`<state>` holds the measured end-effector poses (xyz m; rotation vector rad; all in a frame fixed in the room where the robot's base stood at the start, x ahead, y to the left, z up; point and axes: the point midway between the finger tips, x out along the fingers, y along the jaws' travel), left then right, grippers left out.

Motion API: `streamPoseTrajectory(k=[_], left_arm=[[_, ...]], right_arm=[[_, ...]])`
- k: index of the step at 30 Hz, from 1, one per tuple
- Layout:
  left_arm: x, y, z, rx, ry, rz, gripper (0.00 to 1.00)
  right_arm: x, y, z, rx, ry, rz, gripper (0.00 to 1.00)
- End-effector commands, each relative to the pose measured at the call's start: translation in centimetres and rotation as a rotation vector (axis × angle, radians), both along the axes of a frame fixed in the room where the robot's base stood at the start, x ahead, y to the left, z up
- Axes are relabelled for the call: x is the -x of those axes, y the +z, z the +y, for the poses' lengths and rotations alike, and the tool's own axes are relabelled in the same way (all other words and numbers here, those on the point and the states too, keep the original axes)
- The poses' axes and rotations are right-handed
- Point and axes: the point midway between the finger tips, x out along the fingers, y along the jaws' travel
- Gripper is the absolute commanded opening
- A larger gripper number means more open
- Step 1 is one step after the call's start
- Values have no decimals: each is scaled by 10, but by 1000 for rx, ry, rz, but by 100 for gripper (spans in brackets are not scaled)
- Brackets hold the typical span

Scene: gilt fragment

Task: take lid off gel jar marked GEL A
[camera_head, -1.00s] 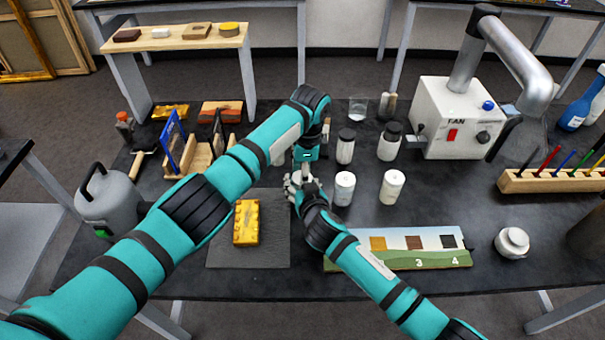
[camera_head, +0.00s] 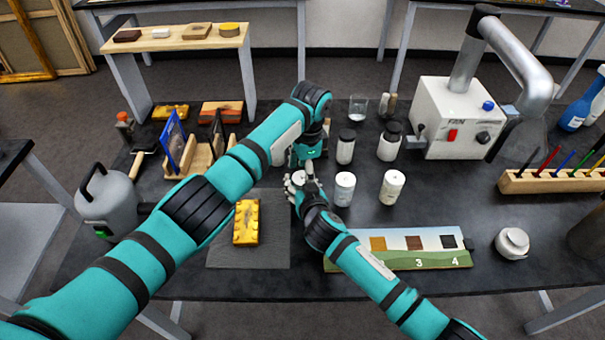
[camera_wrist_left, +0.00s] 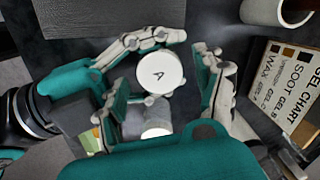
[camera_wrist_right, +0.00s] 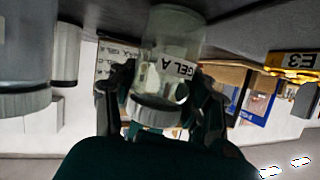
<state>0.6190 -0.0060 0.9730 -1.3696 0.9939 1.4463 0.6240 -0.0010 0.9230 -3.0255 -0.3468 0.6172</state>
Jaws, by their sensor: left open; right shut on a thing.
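The GEL A jar (camera_wrist_right: 172,50) is clear glass with a white label, seen upside down in the right wrist view. My right gripper (camera_wrist_right: 160,100) is shut around it. Its round white lid (camera_wrist_left: 158,72), marked A, is on top and faces the left wrist camera; it also shows in the head view (camera_head: 298,177). My left gripper (camera_wrist_left: 168,95) is open, with its fingers spread on either side of the lid and apart from it. In the head view the left gripper (camera_head: 308,170) points down just above the right gripper (camera_head: 296,188). The arms partly hide the jar there.
White-lidded jars (camera_head: 344,188) and black-capped bottles (camera_head: 346,146) stand close to the right. A yellow gilt fragment (camera_head: 246,222) lies on a grey mat (camera_head: 228,255) in front. A numbered chart board (camera_head: 415,262) lies front right. A fan box (camera_head: 455,120) stands at the back right.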

Motion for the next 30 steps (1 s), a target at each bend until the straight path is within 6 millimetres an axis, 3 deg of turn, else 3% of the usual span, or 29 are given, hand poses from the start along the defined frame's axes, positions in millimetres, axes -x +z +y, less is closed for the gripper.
streamPoseTrajectory(k=[6, 11, 19, 23, 30], left_arm=[[-1, 30, -2, 0, 0, -2, 70], [0, 39, -3, 0, -10, -1, 69], [0, 69, -5, 1, -268, 18, 69], [1, 61, -4, 0, -297, 25, 69], [1, 24, -1, -1, -293, 25, 69]], right_arm=[[0, 1, 0, 0, 0, -1, 0], [0, 1, 0, 0, 0, -2, 0], [0, 1, 0, 0, 0, -2, 0], [0, 1, 0, 0, 0, -2, 0], [0, 1, 0, 0, 0, -2, 0]])
